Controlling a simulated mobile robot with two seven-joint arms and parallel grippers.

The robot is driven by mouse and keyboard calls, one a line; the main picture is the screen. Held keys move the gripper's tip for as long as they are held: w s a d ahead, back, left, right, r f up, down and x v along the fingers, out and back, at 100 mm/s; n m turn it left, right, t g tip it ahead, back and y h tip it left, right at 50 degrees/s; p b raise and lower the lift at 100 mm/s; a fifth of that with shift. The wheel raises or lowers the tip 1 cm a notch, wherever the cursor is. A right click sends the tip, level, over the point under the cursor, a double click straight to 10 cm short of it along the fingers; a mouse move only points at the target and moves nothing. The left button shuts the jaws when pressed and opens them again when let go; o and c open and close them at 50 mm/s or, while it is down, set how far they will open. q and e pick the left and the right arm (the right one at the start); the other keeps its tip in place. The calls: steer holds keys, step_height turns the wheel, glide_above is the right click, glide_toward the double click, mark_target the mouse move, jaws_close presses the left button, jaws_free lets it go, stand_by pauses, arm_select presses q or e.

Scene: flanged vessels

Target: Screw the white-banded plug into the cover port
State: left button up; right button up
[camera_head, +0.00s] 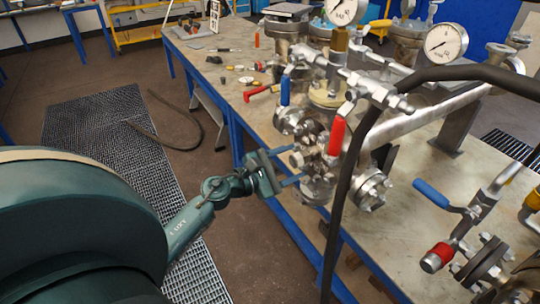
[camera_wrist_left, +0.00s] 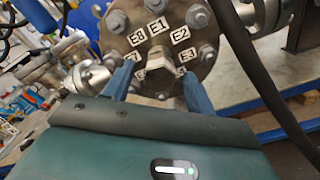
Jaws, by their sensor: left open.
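A round metal cover (camera_wrist_left: 150,30) with bolts and labels such as E1, E2 and E3 fills the top of the left wrist view. A metal plug with a flat-sided head (camera_wrist_left: 160,62) sits at its centre; I cannot make out a white band or how deep it sits. My left gripper (camera_head: 295,165) is open, its two blue fingers pointing at the flanged vessel (camera_head: 318,185) on the table. In the left wrist view the fingers (camera_wrist_left: 157,78) stand either side of the plug head; contact cannot be told. My right gripper is not in view.
A black hose (camera_head: 350,170) arches in front of the vessel. Red (camera_head: 337,136) and blue (camera_head: 285,90) valve handles and a pressure gauge (camera_head: 446,42) stand close by. Small tools lie on the table's far left. Another valve (camera_head: 440,195) is at the right.

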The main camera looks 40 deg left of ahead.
mark_target(292, 160)
arm_select(q)
steer(key=b+v, duration=0.3)
steer(key=v, duration=0.9)
steer(key=shift+b, duration=0.3)
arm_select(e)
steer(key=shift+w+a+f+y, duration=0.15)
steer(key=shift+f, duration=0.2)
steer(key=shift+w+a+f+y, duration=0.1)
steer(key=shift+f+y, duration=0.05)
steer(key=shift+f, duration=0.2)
arm_select(q)
steer(key=shift+s, duration=0.1)
steer(key=shift+c, duration=0.3)
